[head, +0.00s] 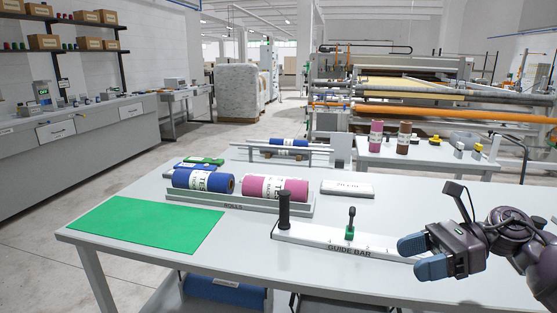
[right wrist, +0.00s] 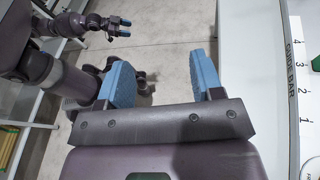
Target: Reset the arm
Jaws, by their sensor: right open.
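My right gripper (head: 425,257) is open and empty at the right front of the table, just past the right end of the white guide bar (head: 312,238). In the right wrist view its two blue fingers (right wrist: 160,78) stand apart with only floor between them. The guide bar (right wrist: 292,95) runs along the right edge there, beside the gripper and apart from it. A small lever with a green base (head: 350,232) and a black post (head: 284,210) stand on the bar. My left gripper (right wrist: 122,27) shows small in the right wrist view, away from the table; its opening is too small to judge.
The grey table (head: 150,250) holds a green sheet (head: 148,225), a tray marked ROLLS (head: 240,207) with a blue roll (head: 203,182) and a pink roll (head: 275,188), and a white block (head: 347,188). A second table (head: 400,160) stands behind, before a large machine (head: 430,90).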

